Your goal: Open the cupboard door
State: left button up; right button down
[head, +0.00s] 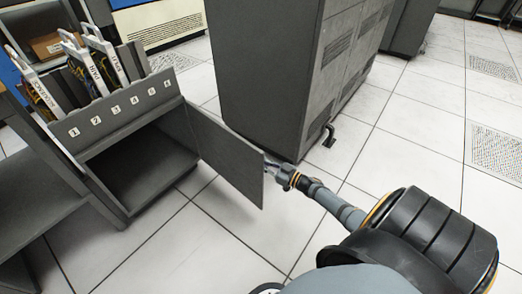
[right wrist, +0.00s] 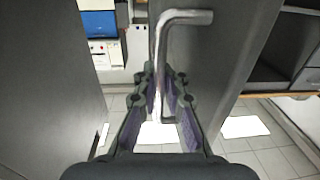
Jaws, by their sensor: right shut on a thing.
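The grey cupboard (head: 122,118) stands at the left of the head view, below a row of numbered slots. Its door (head: 232,162) stands swung well out to the right, and the dark interior shows. My right gripper (head: 275,166) is at the door's free edge, on its outer side. In the right wrist view, the door (right wrist: 215,55) carries a bent metal handle (right wrist: 182,17). My right gripper (right wrist: 165,80) is shut on this handle, with its fingers on both sides of the bar. My left gripper is not in view.
A tall grey cabinet (head: 270,75) stands just behind the door and gripper. Several labelled card panels (head: 105,55) stand in the slots above the cupboard. A lower grey surface (head: 35,195) is at the left. The tiled floor (head: 190,245) in front is clear.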

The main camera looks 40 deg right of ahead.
jog(key=shift+s+d+f, duration=0.15)
jog(key=shift+s+f, duration=0.1)
jog(key=shift+f, duration=0.1)
jog(key=c, duration=1.7)
grip_release()
jog(key=shift+r, duration=0.1)
jog(key=shift+s, duration=0.1)
jog(key=shift+r, duration=0.1)
jog(key=v, duration=1.2)
